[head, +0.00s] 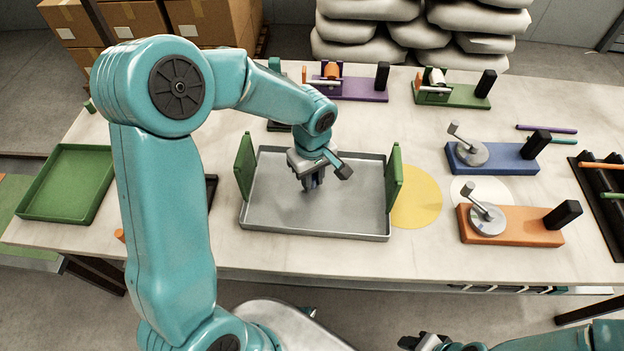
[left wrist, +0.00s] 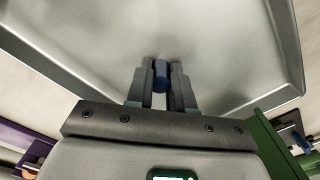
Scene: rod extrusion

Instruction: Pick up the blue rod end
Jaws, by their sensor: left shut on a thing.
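My left gripper (head: 313,185) is over the grey metal tray (head: 355,221), pointing down. In the left wrist view its two fingers are shut on the blue rod end (left wrist: 160,70), a short blue cylinder that shows between the fingertips. The tray floor is behind it; I cannot tell whether the rod end touches the floor. In the head view the fingers mostly hide the rod end. My right gripper (head: 424,342) is at the bottom edge, away from the table top, partly cut off, and its opening is unclear.
Green upright plates (head: 394,180) stand at the tray's left and right sides. A green tray (head: 66,184) is at the left. Blue (head: 510,158) and orange (head: 530,228) crank fixtures are at the right. Purple (head: 365,90) and green (head: 465,97) fixtures stand at the back.

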